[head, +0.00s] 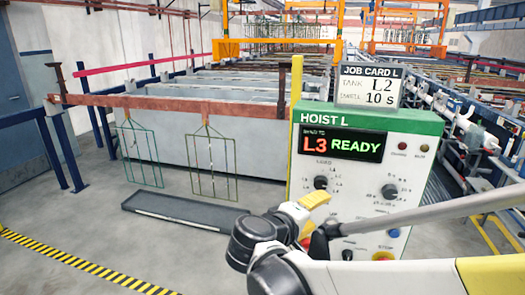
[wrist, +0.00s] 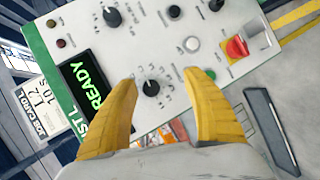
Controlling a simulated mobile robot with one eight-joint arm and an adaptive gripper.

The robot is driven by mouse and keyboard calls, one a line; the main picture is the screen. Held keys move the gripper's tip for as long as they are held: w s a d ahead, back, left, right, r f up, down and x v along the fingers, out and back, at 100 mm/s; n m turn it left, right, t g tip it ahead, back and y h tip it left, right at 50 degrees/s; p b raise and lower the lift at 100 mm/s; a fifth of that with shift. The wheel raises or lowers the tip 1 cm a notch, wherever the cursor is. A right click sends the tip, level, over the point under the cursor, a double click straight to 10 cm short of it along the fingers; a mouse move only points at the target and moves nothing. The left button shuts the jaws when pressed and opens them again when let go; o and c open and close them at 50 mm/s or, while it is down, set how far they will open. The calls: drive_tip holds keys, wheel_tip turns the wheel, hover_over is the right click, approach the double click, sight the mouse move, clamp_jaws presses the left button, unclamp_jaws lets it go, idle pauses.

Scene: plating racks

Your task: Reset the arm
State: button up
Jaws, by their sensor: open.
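My gripper (head: 318,218) is in front of the lower left part of the Hoist L panel (head: 345,220) in the head view. In the wrist view its two yellow fingers (wrist: 160,80) stand apart with nothing held between them. The panel face (wrist: 150,40) lies beyond the fingertips, and a black knob (wrist: 151,88) shows between them. I cannot tell the exact gap to the panel. The display (head: 342,145) reads L3 READY. My arm covers part of the panel's lower edge.
A job card (head: 371,86) on top of the panel reads tank L2, 10 s. A red beam (head: 165,104) with hanging wire racks (head: 211,165) is at left, before grey tanks. A dark tray (head: 185,211) lies on the floor. The floor at front left is clear.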

drive_tip(key=s+d+f+m+g+y+b, duration=0.1)
drive_tip(key=s+d+f+m+g+y, duration=0.15)
drive_tip(key=s, duration=0.25)
drive_tip(key=s+d+f+m+g+y, duration=0.1)
drive_tip(key=s+d+f+y, duration=0.1)
drive_tip(key=s+d+f, duration=0.25)
drive_tip(key=s+a+f+m+y, duration=0.1)
drive_tip(key=s+m+y, duration=0.1)
drive_tip(key=s, duration=0.2)
drive_tip(key=s+a+f+m+y+b, duration=0.1)
drive_tip(key=s+a+y, duration=0.1)
drive_tip(key=s, duration=0.3)
drive_tip(key=shift+s+a+f+m+y, duration=0.15)
drive_tip(key=shift+s+f+m+y, duration=0.05)
drive_tip(key=shift+s+m+y, duration=0.2)
drive_tip(key=shift+w, duration=0.1)
idle(0.4)
clamp_jaws()
idle(1.2)
